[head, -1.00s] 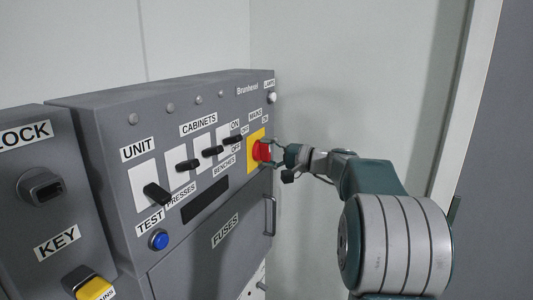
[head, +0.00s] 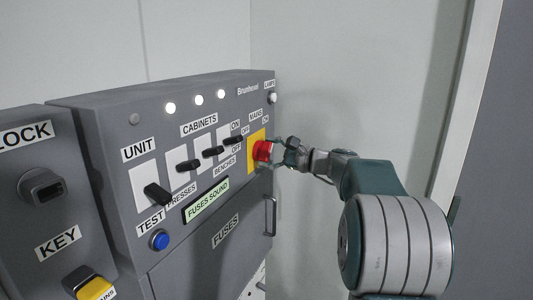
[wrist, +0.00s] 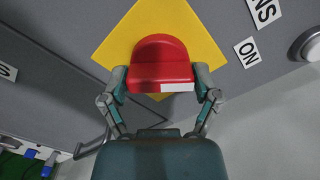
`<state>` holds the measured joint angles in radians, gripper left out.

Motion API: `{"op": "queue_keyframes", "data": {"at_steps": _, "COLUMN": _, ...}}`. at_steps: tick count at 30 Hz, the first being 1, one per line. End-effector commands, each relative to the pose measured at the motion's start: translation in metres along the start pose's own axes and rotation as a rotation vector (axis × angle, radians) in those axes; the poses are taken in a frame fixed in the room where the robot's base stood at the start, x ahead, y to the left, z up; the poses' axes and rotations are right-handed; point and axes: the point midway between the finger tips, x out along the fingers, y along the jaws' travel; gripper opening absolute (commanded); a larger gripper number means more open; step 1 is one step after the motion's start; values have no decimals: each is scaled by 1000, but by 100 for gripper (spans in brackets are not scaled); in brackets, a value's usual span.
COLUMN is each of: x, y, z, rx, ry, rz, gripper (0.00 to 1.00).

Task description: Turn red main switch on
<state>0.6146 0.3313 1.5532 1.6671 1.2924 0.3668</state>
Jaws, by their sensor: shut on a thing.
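The red main switch (head: 262,151) sits on a yellow plate (head: 254,163) at the right end of the grey panel, beside the MAINS and ON labels. My gripper (head: 279,152) reaches it from the right. In the wrist view, the red switch (wrist: 160,62) lies between the two fingers of my gripper (wrist: 160,82), which are shut on its sides. A white mark shows on the knob's lower right edge, and the ON label (wrist: 247,51) is to its right.
The panel (head: 110,125) has several black switches, a blue TEST button (head: 159,240) and a lit display reading FUSES SOUND (head: 206,201). Three lamps (head: 198,100) glow white. A handle (head: 270,216) juts out below the red switch. A bare wall is at right.

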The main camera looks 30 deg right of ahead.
Motion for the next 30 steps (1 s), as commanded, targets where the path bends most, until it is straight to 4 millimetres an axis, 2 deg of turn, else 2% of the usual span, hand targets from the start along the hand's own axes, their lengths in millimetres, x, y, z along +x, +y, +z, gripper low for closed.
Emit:
{"op": "queue_keyframes", "data": {"at_steps": 1, "x": -1, "y": 4, "z": -6, "rx": 30, "ry": 9, "rz": 4, "gripper": 32}}
{"op": "queue_keyframes", "data": {"at_steps": 8, "x": -1, "y": 5, "z": -7, "rx": 99, "ry": 10, "rz": 5, "gripper": 32}}
{"op": "queue_keyframes", "data": {"at_steps": 23, "x": -1, "y": 5, "z": -7, "rx": 118, "ry": 11, "rz": 7, "gripper": 32}}
{"op": "queue_keyframes", "data": {"at_steps": 24, "x": -1, "y": 5, "z": -8, "rx": 118, "ry": 11, "rz": 7, "gripper": 89}}
{"op": "queue_keyframes", "data": {"at_steps": 25, "x": -1, "y": 5, "z": -8, "rx": 118, "ry": 11, "rz": 7, "gripper": 100}}
{"op": "queue_keyframes", "data": {"at_steps": 30, "x": 0, "y": 4, "z": -5, "rx": 113, "ry": 8, "rz": 5, "gripper": 100}}
